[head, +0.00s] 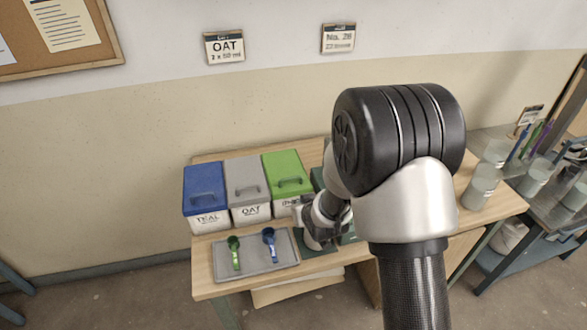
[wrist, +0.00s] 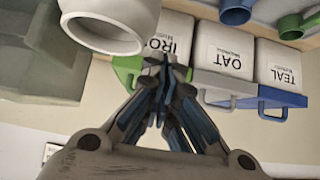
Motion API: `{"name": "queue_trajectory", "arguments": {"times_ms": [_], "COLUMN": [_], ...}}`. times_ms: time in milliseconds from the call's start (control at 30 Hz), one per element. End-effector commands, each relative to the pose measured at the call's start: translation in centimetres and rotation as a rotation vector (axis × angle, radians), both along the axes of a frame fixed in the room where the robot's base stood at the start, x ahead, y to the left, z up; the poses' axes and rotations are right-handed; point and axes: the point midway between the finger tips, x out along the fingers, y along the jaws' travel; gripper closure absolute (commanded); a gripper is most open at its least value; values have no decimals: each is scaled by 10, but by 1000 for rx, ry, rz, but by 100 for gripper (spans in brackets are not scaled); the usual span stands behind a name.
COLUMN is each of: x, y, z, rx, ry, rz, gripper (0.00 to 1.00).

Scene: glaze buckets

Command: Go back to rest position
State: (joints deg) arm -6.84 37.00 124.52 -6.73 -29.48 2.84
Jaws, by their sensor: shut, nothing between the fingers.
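My gripper (wrist: 163,68) is shut and empty, its fingertips together in the wrist view. In the head view my arm covers most of it, beside the green-lidded bin. Three lidded bins stand in a row on the wooden table: TEAL with a blue lid (head: 205,190), OAT with a grey lid (head: 246,180) and one with a green lid (head: 287,175). The wrist view shows them upside down, and the green-lidded one reads IRON (wrist: 168,38). A pale round vessel (wrist: 108,25) is close to the gripper in the wrist view; my arm hides it in the head view.
A grey tray (head: 252,275) holds a green scoop (head: 234,252) and a blue scoop (head: 269,243). Glass jars (head: 480,186) stand on the right. Wall cards (head: 224,47) hang above. The wall area above the bins is clear of obstacles.

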Motion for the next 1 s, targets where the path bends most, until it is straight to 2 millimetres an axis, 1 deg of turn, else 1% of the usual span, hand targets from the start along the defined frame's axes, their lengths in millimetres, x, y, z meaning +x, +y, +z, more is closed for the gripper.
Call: {"name": "queue_trajectory", "arguments": {"times_ms": [67, 133, 167, 233, 267, 367, 400, 467, 500, 567, 600, 667, 700, 767, 800, 833, 867, 900, 1000], "x": [-1, -2, -3, -6, -8, -24, -34, -51, -65, -85, -100, -124, -141, -168, -186, -200, -214, -233, -277], "y": [-1, -2, -3, -7, -9, -21, -27, -35, -40, -48, -52, -59, -63, -68, -71, -73, -75, -77, -80], "z": [0, 5, 8, 22, 31, 68, 84, 106, 120, 139, 151, 168, 178, 191, 198, 204, 208, 213, 221], "rx": [-1, -2, -3, -9, -12, -26, -32, -40, -44, -49, -52, -57, -58, -58, -57, -57, -57, -56, -51], "ry": [0, 2, 4, 14, 18, 48, 64, 93, 112, 140, 159, 186, 206, 234, 254, 267, 281, 301, 345], "rz": [-1, -3, -6, -14, -18, -41, -52, -70, -80, -96, -106, -121, -130, -143, -151, -158, -163, -170, -183], "gripper": [100, 100, 100, 100, 100, 100, 100, 100, 100, 100, 100, 100, 100, 100, 100, 100, 100, 100, 100]}}
